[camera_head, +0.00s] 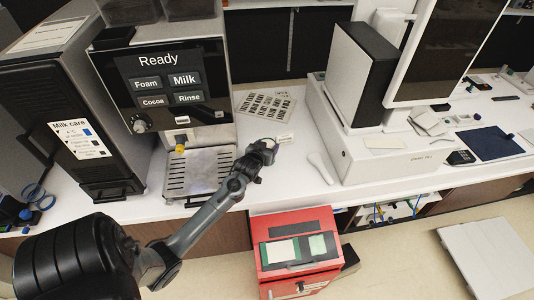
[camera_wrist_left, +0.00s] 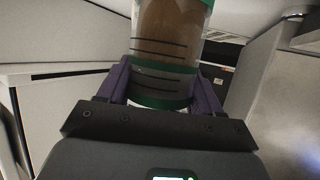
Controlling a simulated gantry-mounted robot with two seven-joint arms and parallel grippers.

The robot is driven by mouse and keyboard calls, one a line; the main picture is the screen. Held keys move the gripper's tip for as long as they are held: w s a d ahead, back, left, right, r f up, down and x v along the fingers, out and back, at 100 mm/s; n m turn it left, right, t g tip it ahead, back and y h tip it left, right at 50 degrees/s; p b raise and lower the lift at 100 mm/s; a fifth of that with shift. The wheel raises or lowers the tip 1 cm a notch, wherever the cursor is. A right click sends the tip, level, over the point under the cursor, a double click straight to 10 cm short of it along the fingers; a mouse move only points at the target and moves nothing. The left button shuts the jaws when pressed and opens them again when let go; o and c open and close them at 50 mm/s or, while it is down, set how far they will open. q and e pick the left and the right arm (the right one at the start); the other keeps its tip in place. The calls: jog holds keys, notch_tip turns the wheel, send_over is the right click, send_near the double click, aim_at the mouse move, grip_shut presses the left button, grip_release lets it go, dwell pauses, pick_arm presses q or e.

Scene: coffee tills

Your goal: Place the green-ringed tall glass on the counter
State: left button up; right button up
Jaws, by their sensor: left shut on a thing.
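My left gripper (camera_head: 268,150) reaches in from the left, above or at the white counter (camera_head: 294,168), to the right of the coffee machine. In the left wrist view, the purple fingers of my left gripper (camera_wrist_left: 162,88) are shut on the lower part of the green-ringed tall glass (camera_wrist_left: 172,28). The glass is clear with green bands, dark lines and brown contents. Its upper end is out of that view. In the head view I cannot make out the glass behind the gripper. My right gripper is not in view.
The coffee machine (camera_head: 172,80) with its drip tray (camera_head: 198,172) stands left. A patterned card (camera_head: 268,104) lies behind the gripper. A white spoon-like item (camera_head: 321,167) lies right of it, before the till (camera_head: 385,158). A red box (camera_head: 292,250) stands below the counter's front.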

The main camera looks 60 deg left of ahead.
pick_arm(q)
jog(key=shift+f, duration=1.8)
jog(key=shift+f, duration=0.15)
jog(key=o, duration=1.4)
